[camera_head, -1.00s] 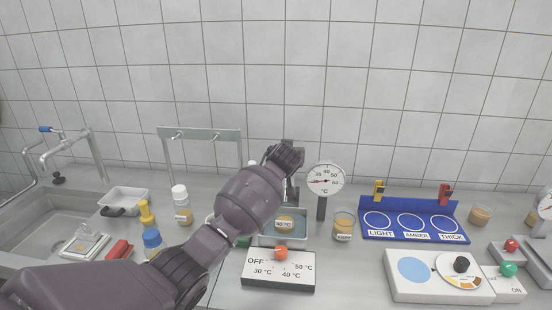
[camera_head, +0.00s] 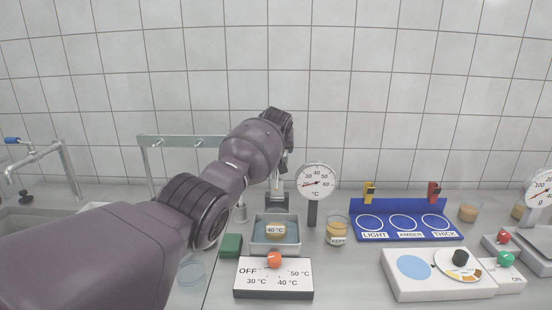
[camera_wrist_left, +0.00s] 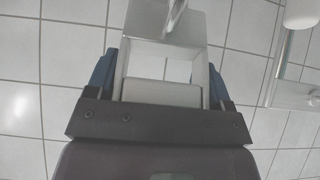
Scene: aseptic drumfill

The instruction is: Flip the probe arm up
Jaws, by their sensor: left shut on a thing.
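The probe arm (camera_wrist_left: 165,20) is a pale grey bar with a square, open frame at its near end, in the left wrist view. My left gripper (camera_wrist_left: 162,78) has its two blue fingers closed on both sides of that frame. In the head view my left arm reaches in from the left, and its gripper (camera_head: 284,165) is high above the back of the water bath (camera_head: 255,247). My own wrist hides most of the probe arm there. A dial thermometer (camera_head: 316,182) stands right of it, reading in °C. My right gripper is not in view.
A jar marked KEPT (camera_head: 338,228) stands to the right, near the blue colour rack (camera_head: 405,236). A hook rail (camera_head: 180,141) stands behind my arm.

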